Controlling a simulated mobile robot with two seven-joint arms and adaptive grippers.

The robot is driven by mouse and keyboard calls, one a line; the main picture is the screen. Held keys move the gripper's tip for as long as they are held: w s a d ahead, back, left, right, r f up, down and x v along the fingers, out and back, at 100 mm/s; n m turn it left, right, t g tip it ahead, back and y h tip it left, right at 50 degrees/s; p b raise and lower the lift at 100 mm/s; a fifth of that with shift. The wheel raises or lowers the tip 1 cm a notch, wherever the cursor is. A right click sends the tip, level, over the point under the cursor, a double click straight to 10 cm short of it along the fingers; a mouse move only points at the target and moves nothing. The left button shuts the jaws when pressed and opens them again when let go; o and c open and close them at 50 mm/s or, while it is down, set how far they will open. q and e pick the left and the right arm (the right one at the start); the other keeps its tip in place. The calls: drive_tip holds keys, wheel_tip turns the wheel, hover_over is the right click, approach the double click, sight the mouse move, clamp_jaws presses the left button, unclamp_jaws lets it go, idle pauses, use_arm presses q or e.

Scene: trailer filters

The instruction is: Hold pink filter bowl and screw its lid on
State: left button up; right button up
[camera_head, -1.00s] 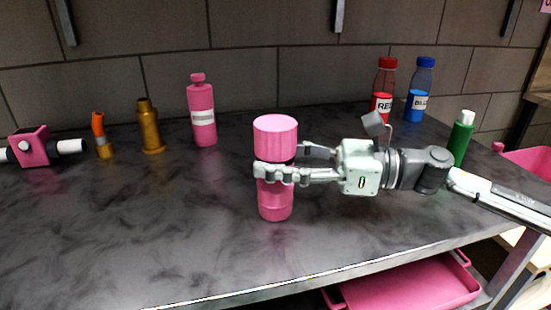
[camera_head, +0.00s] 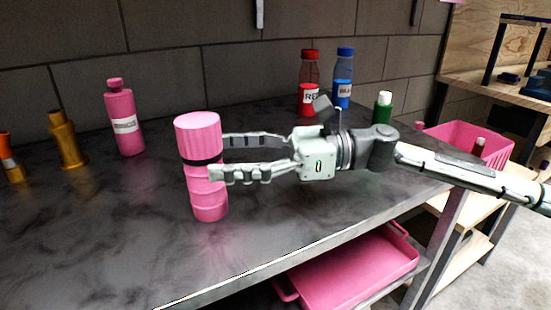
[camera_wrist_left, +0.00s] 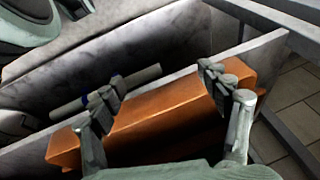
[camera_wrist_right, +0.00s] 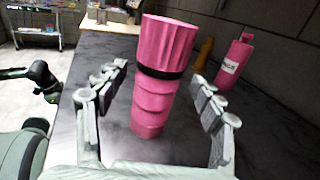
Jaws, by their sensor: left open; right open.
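The pink filter bowl (camera_head: 206,195) stands upright on the dark table, with its ribbed pink lid (camera_head: 198,136) on top and a black band between them. In the right wrist view the bowl (camera_wrist_right: 152,105) and lid (camera_wrist_right: 166,45) stand beyond and between the open fingers. My right gripper (camera_head: 218,158) is open just right of the bowl, its fingers pointing at it, with nothing gripped. My left gripper (camera_wrist_left: 165,100) shows only in its own wrist view, open, over an orange-brown block-like thing (camera_wrist_left: 150,120).
A pink bottle (camera_head: 123,122), a brass fitting (camera_head: 67,142), a red bottle (camera_head: 309,85), a blue bottle (camera_head: 342,80) and a green bottle (camera_head: 382,108) stand farther back. A pink tray (camera_head: 345,272) lies below the table edge. A pink bin (camera_head: 465,140) is at right.

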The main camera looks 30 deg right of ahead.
use_arm(q)
drive_tip(key=shift+s+r, duration=0.4)
drive_tip(key=shift+r, duration=0.2)
use_arm(e)
drive_tip(key=v, duration=0.8)
use_arm(q)
drive_tip(key=shift+w+r, duration=0.1)
